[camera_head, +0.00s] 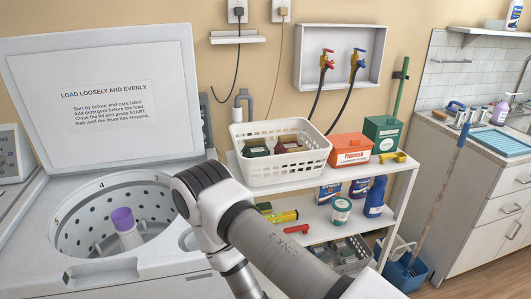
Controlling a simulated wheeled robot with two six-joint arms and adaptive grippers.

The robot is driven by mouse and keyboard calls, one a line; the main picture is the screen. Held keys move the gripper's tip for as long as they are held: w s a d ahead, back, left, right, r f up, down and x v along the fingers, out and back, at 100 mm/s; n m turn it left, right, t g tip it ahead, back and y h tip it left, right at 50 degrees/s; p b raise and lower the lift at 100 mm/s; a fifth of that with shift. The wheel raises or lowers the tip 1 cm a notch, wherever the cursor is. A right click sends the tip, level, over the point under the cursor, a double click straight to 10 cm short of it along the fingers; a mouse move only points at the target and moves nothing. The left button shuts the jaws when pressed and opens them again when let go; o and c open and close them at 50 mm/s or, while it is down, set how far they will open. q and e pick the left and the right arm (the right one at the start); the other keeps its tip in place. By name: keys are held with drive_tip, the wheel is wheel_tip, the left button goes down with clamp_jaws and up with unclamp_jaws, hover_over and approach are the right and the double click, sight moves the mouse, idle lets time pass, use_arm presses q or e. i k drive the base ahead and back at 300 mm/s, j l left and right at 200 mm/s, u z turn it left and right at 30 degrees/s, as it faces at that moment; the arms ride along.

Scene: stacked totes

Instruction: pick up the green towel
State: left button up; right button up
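I see nothing that is clearly a green towel. A white slotted basket (262,170) stands on the top shelf of a white rack and holds a dark green item (257,148) and a dark red item (288,146). Both are partly hidden by the basket wall, and I cannot tell whether the green one is a towel. One of my arms crosses the lower middle, bent between the washer and the rack; its gripper is not in view. My other gripper is not in view either.
A top-loading washer (105,287) stands at left, lid (110,100) raised, with a purple-topped agitator (123,219) in its drum. Beside the basket are an orange box (350,150) and a green box (383,133). A mop stands in a blue bucket (404,272).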

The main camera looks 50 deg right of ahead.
sight(257, 147)
drive_tip(key=z, duration=1.4)
drive_tip(key=u, duration=0.5)
drive_tip(key=l+u, duration=1.35)
drive_tip(key=k+j, duration=0.05)
